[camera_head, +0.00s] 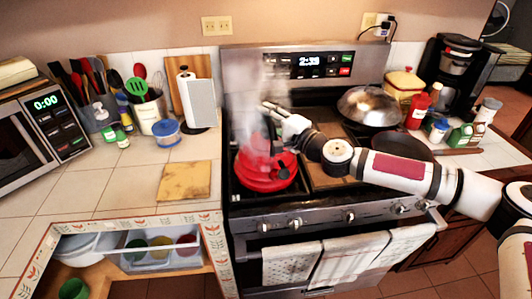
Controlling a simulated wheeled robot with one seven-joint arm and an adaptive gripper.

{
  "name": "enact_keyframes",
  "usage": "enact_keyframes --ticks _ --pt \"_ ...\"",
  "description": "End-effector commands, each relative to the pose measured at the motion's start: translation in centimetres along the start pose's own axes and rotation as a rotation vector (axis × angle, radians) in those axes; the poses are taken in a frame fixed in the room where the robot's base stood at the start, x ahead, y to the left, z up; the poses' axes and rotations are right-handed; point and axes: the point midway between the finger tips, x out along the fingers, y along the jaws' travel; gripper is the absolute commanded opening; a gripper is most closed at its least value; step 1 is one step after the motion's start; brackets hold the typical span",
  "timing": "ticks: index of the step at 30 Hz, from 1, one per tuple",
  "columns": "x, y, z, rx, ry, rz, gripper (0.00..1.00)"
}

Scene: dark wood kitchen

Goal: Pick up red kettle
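The red kettle (268,174) sits on the left side of the stove top. Its wide red base shows clearly, but a hazy pale plume blurs its upper part. My arm reaches in from the right, over the stove. My gripper (268,109) is above the kettle's body, within or beside the haze. It looks small and blurred here, and I cannot tell whether its fingers are open or shut, or whether they touch the kettle. The kettle's handle is not clear.
A domed metal lid (369,103) covers a pan behind my arm. A dark pan (405,146) lies near my forearm. A wooden board (186,181) lies on the left counter, with utensils and a blue-lidded tub (167,133) behind it. Towels (345,258) hang on the oven front.

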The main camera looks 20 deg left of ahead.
Motion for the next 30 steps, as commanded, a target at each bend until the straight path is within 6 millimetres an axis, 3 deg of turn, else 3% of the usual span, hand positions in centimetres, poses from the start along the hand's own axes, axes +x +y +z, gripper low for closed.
enact_keyframes --ticks 8,12,13,30 --pt "0.37 0.01 -0.03 0.000 0.001 0.000 0.31" --pt "0.36 0.01 -0.03 0.000 0.001 0.000 0.01" --pt "0.36 0.02 -0.03 0.000 0.001 0.000 0.00" --pt "0.36 -0.51 -0.07 -0.002 0.001 -0.005 0.00"
